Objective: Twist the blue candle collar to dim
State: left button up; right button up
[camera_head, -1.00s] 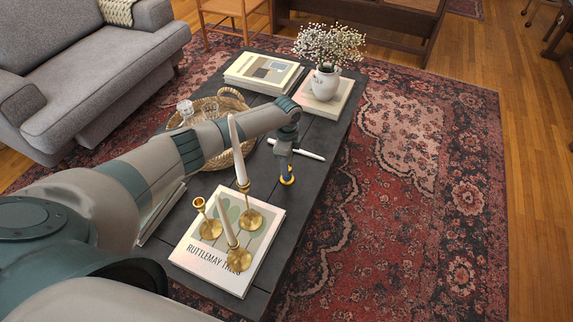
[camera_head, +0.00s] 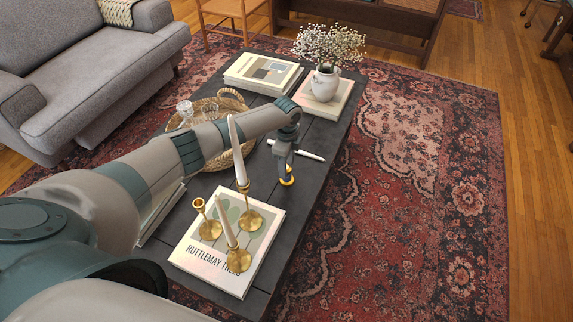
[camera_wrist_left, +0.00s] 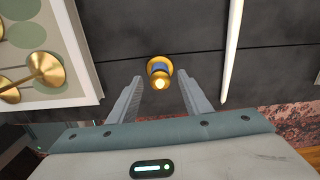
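The candle (camera_wrist_left: 159,80) has a brass base, a glowing top and a blue collar (camera_wrist_left: 160,67). It stands upright on the dark table. In the left wrist view my left gripper (camera_wrist_left: 161,82) is open, with one finger on each side of the candle and a visible gap on both sides. My right gripper is not in view.
Brass candlesticks with tall white candles (camera_head: 238,150) stand on a book (camera_head: 200,258) close to my left arm. A white stick-like object (camera_head: 300,151) lies beyond the gripper. A woven tray (camera_head: 240,140), more books (camera_head: 262,72) and a flower vase (camera_head: 325,84) fill the far end of the table (camera_head: 265,278).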

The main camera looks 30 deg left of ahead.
pick_arm(q)
jog(key=shift+r, duration=0.1)
notch_tip(320, 180, up, 17)
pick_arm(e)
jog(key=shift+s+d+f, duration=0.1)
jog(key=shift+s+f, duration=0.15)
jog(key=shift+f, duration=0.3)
pick_arm(q)
jog(key=shift+r, duration=0.1)
jog(key=shift+r+p, duration=0.1)
jog(key=shift+p, duration=0.25)
